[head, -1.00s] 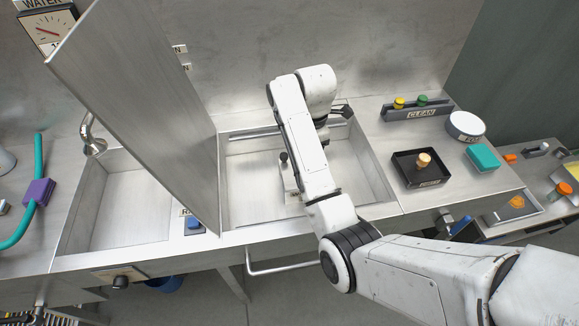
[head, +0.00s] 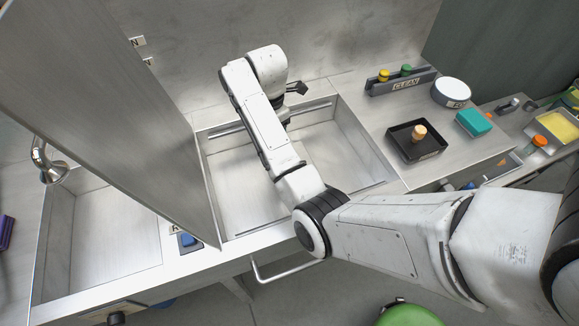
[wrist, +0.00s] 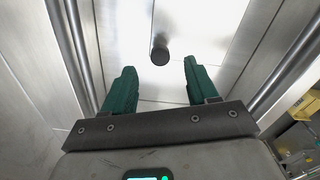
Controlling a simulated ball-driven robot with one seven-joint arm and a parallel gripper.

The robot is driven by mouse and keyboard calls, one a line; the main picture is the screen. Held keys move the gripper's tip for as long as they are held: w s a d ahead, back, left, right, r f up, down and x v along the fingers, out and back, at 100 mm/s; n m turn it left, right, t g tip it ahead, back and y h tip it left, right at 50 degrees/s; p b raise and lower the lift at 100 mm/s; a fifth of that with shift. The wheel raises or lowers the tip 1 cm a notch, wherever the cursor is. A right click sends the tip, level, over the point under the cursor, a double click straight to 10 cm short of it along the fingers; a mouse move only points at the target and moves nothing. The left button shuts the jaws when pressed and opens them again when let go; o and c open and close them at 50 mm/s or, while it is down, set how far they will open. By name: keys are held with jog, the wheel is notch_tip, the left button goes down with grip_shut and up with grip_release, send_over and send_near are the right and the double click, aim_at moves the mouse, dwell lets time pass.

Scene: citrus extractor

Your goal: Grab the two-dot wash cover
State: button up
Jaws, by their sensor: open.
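In the wrist view, a dark round knob (wrist: 160,50) on a stem stands over a pale metal surface. It lies between and just beyond my gripper's green fingertips (wrist: 159,67), which are apart and empty. I cannot see any dots, so I cannot tell whether this is the two-dot wash cover. In the head view, my arm reaches over the right-hand basin (head: 345,135). It hides the knob and most of my gripper there.
A tall metal panel (head: 110,110) stands between the left basin (head: 100,235) and the right one. Metal rails (wrist: 72,40) flank my gripper. On the right counter are a black tray (head: 402,150) with a wooden-knobbed piece, a white round container (head: 452,91) and a teal block (head: 474,123).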

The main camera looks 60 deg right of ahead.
notch_tip(320, 180, down, 6)
jog(key=shift+a+r+p, duration=0.1)
jog(key=shift+r+p, duration=0.05)
jog(key=shift+p, duration=0.2)
grip_shut()
dwell(0.5)
jog(key=shift+r, duration=0.1)
